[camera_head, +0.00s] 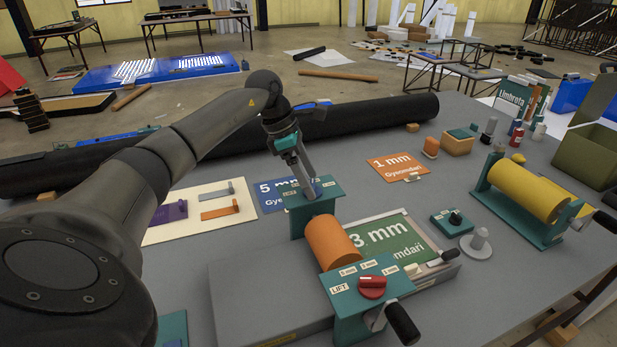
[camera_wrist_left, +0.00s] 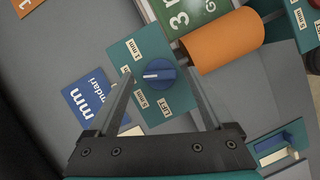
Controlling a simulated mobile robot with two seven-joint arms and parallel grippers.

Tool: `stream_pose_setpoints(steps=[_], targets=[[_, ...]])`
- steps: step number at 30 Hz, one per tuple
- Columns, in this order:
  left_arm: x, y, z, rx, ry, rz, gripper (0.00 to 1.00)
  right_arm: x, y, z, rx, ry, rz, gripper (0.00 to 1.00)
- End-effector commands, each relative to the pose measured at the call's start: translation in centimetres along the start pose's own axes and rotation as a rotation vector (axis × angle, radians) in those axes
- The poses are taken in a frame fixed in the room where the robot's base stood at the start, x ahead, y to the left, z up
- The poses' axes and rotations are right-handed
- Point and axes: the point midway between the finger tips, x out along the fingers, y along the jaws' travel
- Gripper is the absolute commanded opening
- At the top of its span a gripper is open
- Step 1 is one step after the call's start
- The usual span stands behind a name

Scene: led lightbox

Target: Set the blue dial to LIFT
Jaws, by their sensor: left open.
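The blue dial (camera_wrist_left: 158,73) sits on a teal plate (camera_wrist_left: 135,52) in the left wrist view. A white line runs roughly sideways across the dial. The LIFT label (camera_wrist_left: 162,104) is just below the dial, with mm labels to the left. My left gripper (camera_wrist_left: 156,72) is open, its fingers on either side of the dial; I cannot tell whether they touch it. In the head view my left gripper (camera_head: 306,192) points down at the far teal end block (camera_head: 322,190) of the orange roller (camera_head: 332,242), and the dial is hidden there. My right gripper is not in view.
A red dial (camera_head: 372,284) with its own LIFT label is on the near end block, with a black crank handle (camera_head: 403,322) beside it. A yellow roller (camera_head: 530,190) stands at right. A long black tube (camera_head: 370,115) lies behind.

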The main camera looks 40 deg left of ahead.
Motion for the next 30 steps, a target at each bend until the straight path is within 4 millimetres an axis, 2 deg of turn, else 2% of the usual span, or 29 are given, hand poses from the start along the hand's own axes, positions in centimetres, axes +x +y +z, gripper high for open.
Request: stream_pose_setpoints(steps=[9,30], targets=[[0.24,0.01,-0.01,0.0,0.0,0.0,0.84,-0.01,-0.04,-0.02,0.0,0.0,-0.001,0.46],[0.17,0.01,-0.01,0.0,0.0,0.0,0.05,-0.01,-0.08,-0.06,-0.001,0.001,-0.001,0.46]])
